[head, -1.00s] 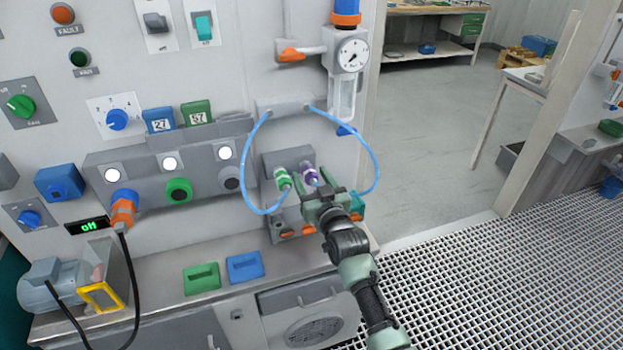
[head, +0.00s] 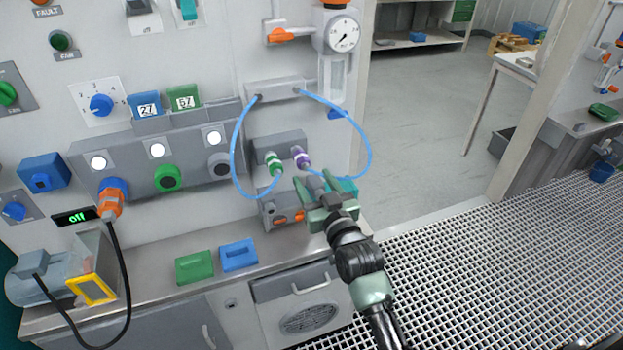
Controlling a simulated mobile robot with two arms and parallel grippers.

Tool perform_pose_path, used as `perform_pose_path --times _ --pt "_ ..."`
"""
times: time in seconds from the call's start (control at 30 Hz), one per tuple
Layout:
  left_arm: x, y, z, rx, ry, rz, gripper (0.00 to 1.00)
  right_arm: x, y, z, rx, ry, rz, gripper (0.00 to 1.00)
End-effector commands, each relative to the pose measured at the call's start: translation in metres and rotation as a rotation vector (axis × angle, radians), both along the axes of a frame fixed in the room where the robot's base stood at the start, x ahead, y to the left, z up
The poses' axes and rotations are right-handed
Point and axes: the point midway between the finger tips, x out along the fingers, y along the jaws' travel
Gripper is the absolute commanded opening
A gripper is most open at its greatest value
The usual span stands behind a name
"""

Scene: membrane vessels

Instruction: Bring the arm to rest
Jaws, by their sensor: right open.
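My right gripper (head: 316,192) is in the head view, a little right of the middle. Its jaws are open and appear empty. It stands just below and to the right of the purple connector (head: 301,157), apart from it as far as I can see. The green-and-white connector (head: 274,163) is left of the purple one on the same grey block (head: 280,146). A blue tube (head: 234,150) loops to the green connector and another blue tube (head: 368,150) loops to the purple one. My left gripper is out of view.
A grey box with orange parts (head: 281,218) sits below the connectors, close to my gripper. A green block (head: 195,266) and a blue block (head: 239,255) lie on the metal counter (head: 150,289). A pressure gauge (head: 342,36) hangs above. The grated floor (head: 470,250) at right is open.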

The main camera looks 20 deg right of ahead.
Motion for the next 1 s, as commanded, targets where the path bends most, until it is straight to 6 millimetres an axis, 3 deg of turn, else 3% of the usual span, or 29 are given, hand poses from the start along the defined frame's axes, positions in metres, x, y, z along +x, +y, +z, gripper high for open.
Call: perform_pose_path --times 0.33,0.47,0.57,0.77,0.87,1.0 --pt "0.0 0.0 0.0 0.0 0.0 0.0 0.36 0.0 0.0 -0.001 -0.001 0.002 0.0 0.57" --pt "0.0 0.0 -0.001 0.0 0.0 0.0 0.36 0.0 0.003 -0.026 -0.004 0.044 0.006 0.57" --pt "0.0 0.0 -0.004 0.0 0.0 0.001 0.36 -0.006 0.007 -0.077 -0.012 0.134 0.018 0.57" --pt "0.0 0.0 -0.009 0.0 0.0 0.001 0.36 -0.045 0.018 -0.222 -0.033 0.39 0.05 0.57" --pt "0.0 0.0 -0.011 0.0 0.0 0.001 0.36 -0.077 0.02 -0.29 -0.048 0.518 0.064 0.57" --pt "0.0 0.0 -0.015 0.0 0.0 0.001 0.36 -0.137 0.021 -0.379 -0.068 0.695 0.082 0.57"
